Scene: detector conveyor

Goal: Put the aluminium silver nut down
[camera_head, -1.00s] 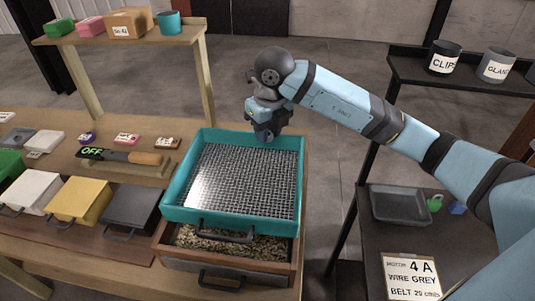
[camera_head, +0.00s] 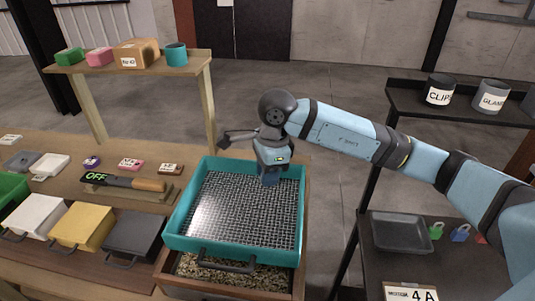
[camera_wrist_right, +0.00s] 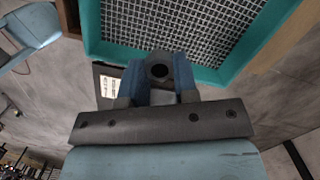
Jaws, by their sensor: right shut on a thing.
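My right gripper (camera_head: 268,180) is over the back right part of the teal sieve tray (camera_head: 178,222), pointing down. In the right wrist view the gripper (camera_wrist_right: 158,78) is shut on a small dark grey nut with a round hole (camera_wrist_right: 159,67), held between its blue fingers. The nut looks dark there, and its silver colour does not show clearly. The teal tray's rim (camera_wrist_right: 190,64) lies beyond the nut in that view. The nut is hidden in the head view. I cannot tell the gap between nut and mesh. My left gripper is not in view.
A wooden box of pale grains (camera_head: 215,268) sits under the sieve. White, yellow and dark lidded boxes (camera_head: 83,227) stand to its left. A grey tray (camera_head: 400,233) lies on the right shelf. The sieve's mesh (camera_head: 240,210) looks empty.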

